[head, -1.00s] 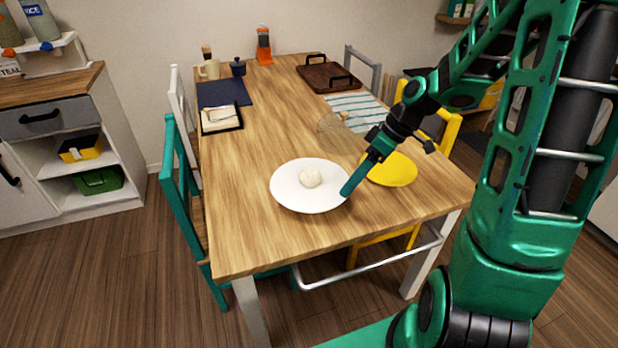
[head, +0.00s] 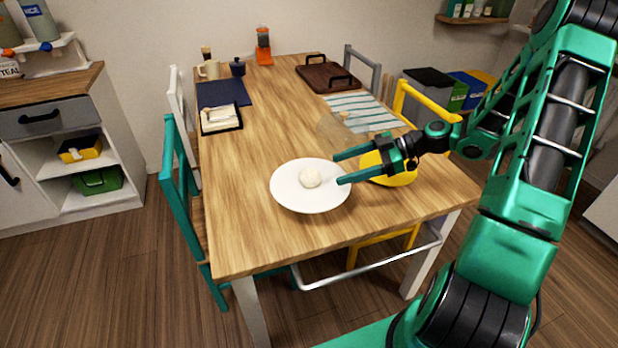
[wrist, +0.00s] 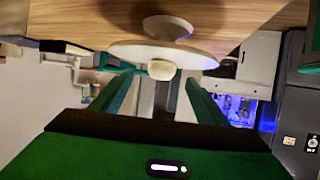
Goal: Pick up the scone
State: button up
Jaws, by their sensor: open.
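The scone (head: 311,178) is a small, pale, round lump on a white plate (head: 290,200) near the front of the wooden table. In the wrist view the picture is upside down; the scone (wrist: 161,70) shows on the plate (wrist: 125,52), which has a stem and a foot like a cake stand. My gripper (head: 338,169) is open and empty, reaching in from the right with its fingers apart and pointing left at the scone. In the wrist view the scone lies between the fingers' directions, beyond the tips of my gripper (wrist: 160,78).
A yellow plate (head: 402,179) is partly hidden behind my gripper. A see-through item (head: 338,130) stands behind it. A striped cloth (head: 365,112), brown tray (head: 328,76) and napkin holder (head: 221,118) lie farther back. The table's left front (head: 240,230) is clear.

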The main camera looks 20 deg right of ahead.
aim_at(318, 175)
jog(key=x, duration=0.2)
jog(key=shift+w+a+f, duration=0.1)
jog(key=shift+a+f, duration=0.1)
jog(key=shift+a, duration=0.15)
jog(key=shift+r+x, duration=0.1)
jog(key=shift+x, duration=1.2)
jog(key=shift+r+x, duration=0.15)
jog(key=shift+x, duration=1.2)
jog(key=shift+a, duration=0.1)
jog(key=c, duration=1.2)
